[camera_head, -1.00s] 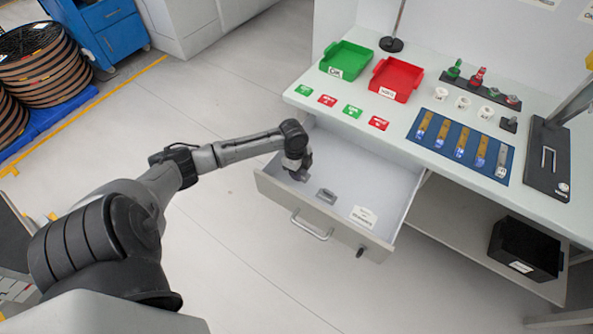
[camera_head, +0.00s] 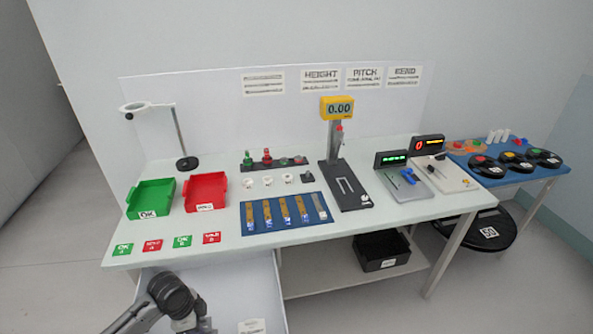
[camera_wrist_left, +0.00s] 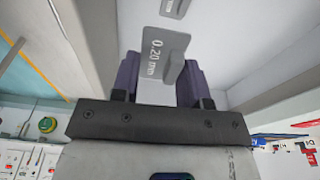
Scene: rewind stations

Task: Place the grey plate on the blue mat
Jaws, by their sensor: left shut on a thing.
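In the left wrist view a grey plate (camera_wrist_left: 165,45) marked "0.20 mm" sits between the purple-grey fingers of my left gripper (camera_wrist_left: 158,80), which is shut on it. Another small grey piece (camera_wrist_left: 176,8) lies beyond it at the top edge. In the head view my left gripper (camera_head: 188,322) is at the bottom edge, over the open drawer; the plate is not clear there. The blue mat (camera_head: 259,220) lies on the bench, up and right of the gripper, with several brass strips and a grey strip on it. My right gripper is out of view.
The open drawer (camera_head: 235,285) is below the bench front. Green (camera_head: 150,198) and red (camera_head: 206,193) trays stand left of the mat, a height gauge (camera_head: 345,185) right of it. Red and green cards lie along the front edge. A second blue surface (camera_head: 455,160) holds reels far right.

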